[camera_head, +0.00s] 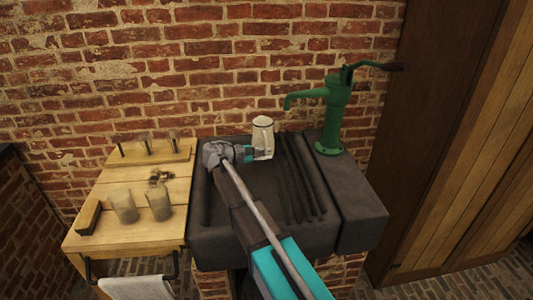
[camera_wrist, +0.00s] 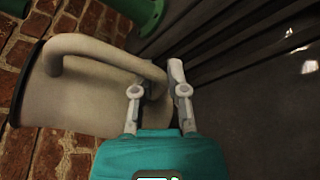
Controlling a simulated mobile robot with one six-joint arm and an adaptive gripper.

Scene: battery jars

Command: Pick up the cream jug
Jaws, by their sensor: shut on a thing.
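The cream jug (camera_head: 263,135) stands upright at the back of the dark stone sink (camera_head: 265,225), close to the brick wall. My gripper (camera_head: 250,154) reaches it from the left, low on its side. In the wrist view the jug (camera_wrist: 75,105) lies sideways across the left of the picture, with its curved handle (camera_wrist: 105,45) towards the top. My gripper's fingers (camera_wrist: 163,85) are shut on the jug's handle near its lower end. The exact contact is partly hidden by the fingers. I cannot tell whether the jug's base touches the sink.
A green hand pump (camera_head: 335,110) stands right of the jug, its spout towards it. Dark ridges (camera_head: 300,180) run along the sink. A wooden table (camera_head: 120,240) on the left holds two glass jars (camera_head: 124,207) and a rack (camera_head: 150,152). Brick wall (camera_head: 200,60) closes the back.

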